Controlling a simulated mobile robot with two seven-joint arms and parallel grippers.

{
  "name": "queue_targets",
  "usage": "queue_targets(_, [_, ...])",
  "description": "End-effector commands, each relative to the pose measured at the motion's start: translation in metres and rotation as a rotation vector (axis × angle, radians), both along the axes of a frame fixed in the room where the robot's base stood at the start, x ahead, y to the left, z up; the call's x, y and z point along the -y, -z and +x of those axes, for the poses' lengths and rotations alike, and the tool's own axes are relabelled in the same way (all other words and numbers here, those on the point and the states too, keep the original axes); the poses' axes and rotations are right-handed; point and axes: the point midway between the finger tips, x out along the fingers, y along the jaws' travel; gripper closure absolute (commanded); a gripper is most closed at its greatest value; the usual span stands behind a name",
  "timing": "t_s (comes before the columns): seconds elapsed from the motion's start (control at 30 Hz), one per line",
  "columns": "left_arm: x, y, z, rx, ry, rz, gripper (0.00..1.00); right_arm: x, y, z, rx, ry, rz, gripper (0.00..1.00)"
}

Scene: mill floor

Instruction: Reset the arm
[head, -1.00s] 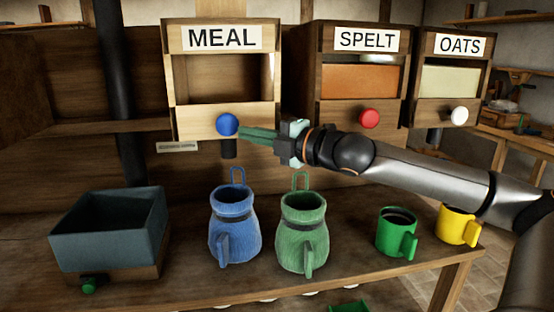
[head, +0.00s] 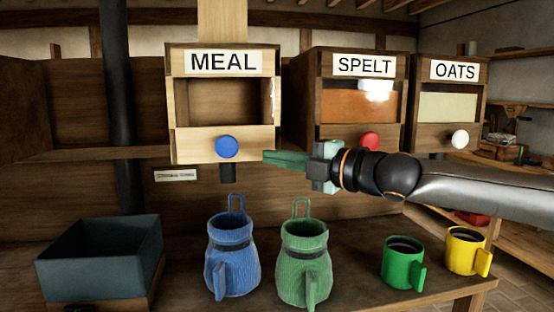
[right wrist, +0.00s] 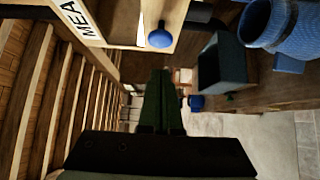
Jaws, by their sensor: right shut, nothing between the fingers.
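My right arm comes in from the right in the head view. Its right gripper (head: 268,158) is shut and empty, pointing left, a little right of and below the blue knob (head: 227,147) on the MEAL dispenser (head: 180,145). A gap shows between fingertips and knob. In the right wrist view the closed green fingers (right wrist: 160,78) lie together, with the blue knob (right wrist: 159,38) above them in the picture. The MEAL window looks empty. My left gripper is not in view.
SPELT (head: 330,133) and OATS (head: 430,138) dispensers stand to the right. Below are a blue jug (head: 232,262), a green jug (head: 304,270), a green mug (head: 402,264), a yellow mug (head: 465,252) and a dark bin (head: 100,265). A black post (head: 117,90) stands left.

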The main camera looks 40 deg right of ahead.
Motion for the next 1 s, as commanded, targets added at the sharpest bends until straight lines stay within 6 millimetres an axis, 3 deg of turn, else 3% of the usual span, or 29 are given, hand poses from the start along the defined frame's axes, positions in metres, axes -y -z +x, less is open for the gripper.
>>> queue_targets(0.57, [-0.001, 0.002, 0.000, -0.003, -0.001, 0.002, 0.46, 0.000, 0.001, 0.000, 0.000, -0.001, 0.001, 1.00])
queue_targets(0.67, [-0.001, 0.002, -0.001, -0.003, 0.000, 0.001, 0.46, -0.003, 0.012, 0.005, -0.019, -0.013, 0.017, 1.00])
queue_targets(0.77, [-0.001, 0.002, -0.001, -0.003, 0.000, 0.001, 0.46, -0.013, 0.043, 0.018, -0.072, -0.043, 0.063, 1.00])
queue_targets(1.0, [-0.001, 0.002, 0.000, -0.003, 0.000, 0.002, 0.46, -0.055, 0.174, 0.048, -0.275, -0.121, 0.267, 1.00])
